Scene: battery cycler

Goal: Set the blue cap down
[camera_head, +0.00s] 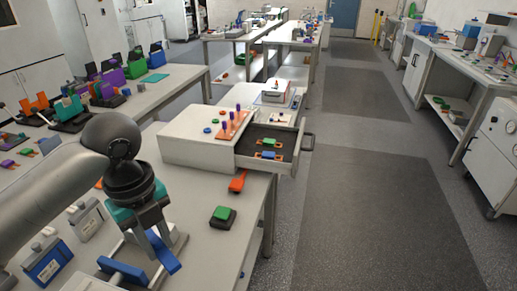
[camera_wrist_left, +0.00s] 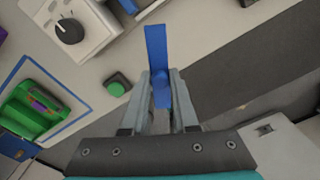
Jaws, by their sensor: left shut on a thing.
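The blue cap (camera_head: 162,252) is a long flat blue piece, held tilted at the near end of the table in the head view. My left gripper (camera_head: 153,236) points down and is shut on it. In the left wrist view, the blue cap (camera_wrist_left: 156,55) stands out beyond the two grey fingers (camera_wrist_left: 161,95), which close on its lower part. It appears to be held above the table top, but the exact gap cannot be told. My right gripper is not in view.
A green-topped black block (camera_head: 222,217) sits on the table to the right. A white cabinet (camera_head: 185,150) with an open drawer (camera_head: 296,150) stands behind, an orange tool (camera_head: 238,181) before it. A blue-fronted device (camera_head: 46,265) is at left, a blue bar (camera_head: 122,270) near the gripper.

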